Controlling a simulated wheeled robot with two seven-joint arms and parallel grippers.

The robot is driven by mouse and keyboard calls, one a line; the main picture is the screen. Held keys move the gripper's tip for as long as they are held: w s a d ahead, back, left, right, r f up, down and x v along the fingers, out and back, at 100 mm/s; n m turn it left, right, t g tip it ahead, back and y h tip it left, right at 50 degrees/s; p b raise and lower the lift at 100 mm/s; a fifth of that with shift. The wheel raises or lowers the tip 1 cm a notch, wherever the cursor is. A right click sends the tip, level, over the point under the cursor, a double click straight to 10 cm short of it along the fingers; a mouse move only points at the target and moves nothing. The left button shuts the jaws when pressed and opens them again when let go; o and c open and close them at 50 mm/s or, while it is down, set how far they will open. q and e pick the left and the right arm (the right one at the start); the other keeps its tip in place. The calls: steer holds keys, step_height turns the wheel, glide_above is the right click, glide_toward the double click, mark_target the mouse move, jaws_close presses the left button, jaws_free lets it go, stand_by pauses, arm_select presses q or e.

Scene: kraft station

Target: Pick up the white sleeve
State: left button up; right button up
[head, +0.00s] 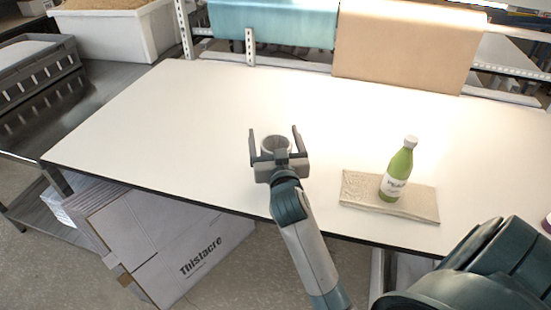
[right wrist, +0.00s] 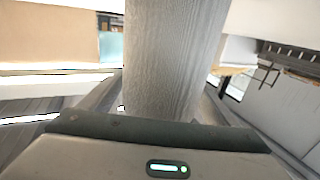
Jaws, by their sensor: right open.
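The white sleeve (head: 275,143) is a short, round, pale grey-white tube with its open top showing, on the white table near its front edge. My right gripper (head: 274,132) is open around it, one finger on each side, with gaps at the sides in the head view. In the right wrist view the sleeve (right wrist: 165,60) fills the middle as a grey, finely ribbed wall between the fingers. Its lower part is hidden behind the gripper in the head view. My left gripper is not in view.
A green bottle (head: 397,172) with a white cap stands on a folded beige cloth (head: 358,189) to the right. The white table (head: 170,115) is clear left of and behind the sleeve. Brown paper (head: 408,45) and teal sheeting (head: 275,22) hang at the back.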

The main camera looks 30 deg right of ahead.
steer(key=shift+w+d+f, duration=0.1)
steer(key=c, duration=0.7)
steer(key=shift+c, duration=0.3)
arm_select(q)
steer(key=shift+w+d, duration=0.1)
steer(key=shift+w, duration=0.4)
